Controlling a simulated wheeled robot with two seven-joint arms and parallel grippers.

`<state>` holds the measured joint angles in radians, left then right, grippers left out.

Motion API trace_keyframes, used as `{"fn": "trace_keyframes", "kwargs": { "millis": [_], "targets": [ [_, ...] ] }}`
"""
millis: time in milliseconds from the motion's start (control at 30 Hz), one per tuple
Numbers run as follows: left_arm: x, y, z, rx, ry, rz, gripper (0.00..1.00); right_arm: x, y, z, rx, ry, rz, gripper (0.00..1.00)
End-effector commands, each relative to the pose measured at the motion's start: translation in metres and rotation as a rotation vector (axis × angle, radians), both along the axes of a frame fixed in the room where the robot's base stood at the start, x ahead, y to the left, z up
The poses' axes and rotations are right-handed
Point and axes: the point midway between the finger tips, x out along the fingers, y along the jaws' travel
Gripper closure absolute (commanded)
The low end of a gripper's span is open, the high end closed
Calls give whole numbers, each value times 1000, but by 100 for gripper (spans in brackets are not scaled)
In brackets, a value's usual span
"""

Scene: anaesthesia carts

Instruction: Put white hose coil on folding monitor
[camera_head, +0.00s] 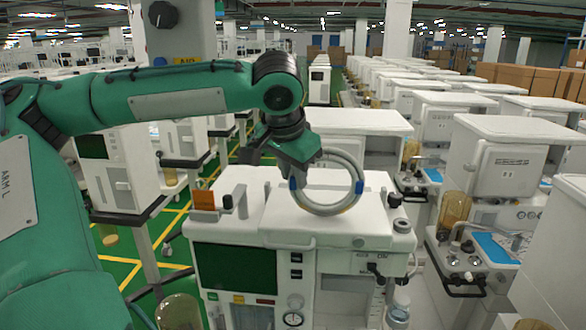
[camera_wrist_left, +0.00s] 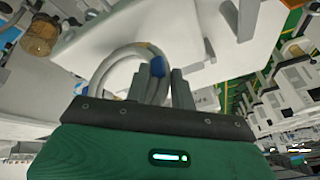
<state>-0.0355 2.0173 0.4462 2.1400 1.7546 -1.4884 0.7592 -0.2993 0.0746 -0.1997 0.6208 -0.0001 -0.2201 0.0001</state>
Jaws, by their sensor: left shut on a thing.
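The white hose coil (camera_head: 325,210) is a pale ring with blue bands. It hangs upright from my left gripper (camera_head: 303,158) over the white top of the nearest cart. In the left wrist view, the coil (camera_wrist_left: 103,68) passes at the two grey fingers of the left gripper (camera_wrist_left: 167,80), which are shut on it. A dark green screen (camera_head: 235,268) is on the front of the nearest cart, below and left of the coil; I cannot tell if it is the folding monitor. Whether the coil's lower edge touches the cart top is unclear. My right gripper is not in view.
The nearest white cart (camera_head: 250,221) has an orange piece (camera_head: 204,199) standing at its left and a dark knob (camera_head: 394,199) at its right. Another cart with a blue panel (camera_head: 495,247) stands to the right. Rows of similar carts fill the background, with green floor between.

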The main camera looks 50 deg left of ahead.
Motion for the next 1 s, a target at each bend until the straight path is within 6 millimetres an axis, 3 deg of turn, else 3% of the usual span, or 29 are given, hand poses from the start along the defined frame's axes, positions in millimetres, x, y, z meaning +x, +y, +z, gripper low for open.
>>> {"fn": "trace_keyframes", "kwargs": {
  "millis": [167,200,300,667,1000],
  "targets": [
    [0,0,-1,0,-1,0,100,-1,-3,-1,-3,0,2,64],
    [0,0,-1,0,0,0,69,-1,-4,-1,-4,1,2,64],
    [0,0,-1,0,0,0,53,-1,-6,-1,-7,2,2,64],
    [-1,-1,4,2,-2,0,53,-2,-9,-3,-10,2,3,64],
    [-25,-14,62,3,-5,2,53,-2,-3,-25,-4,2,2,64]
  ]
}}
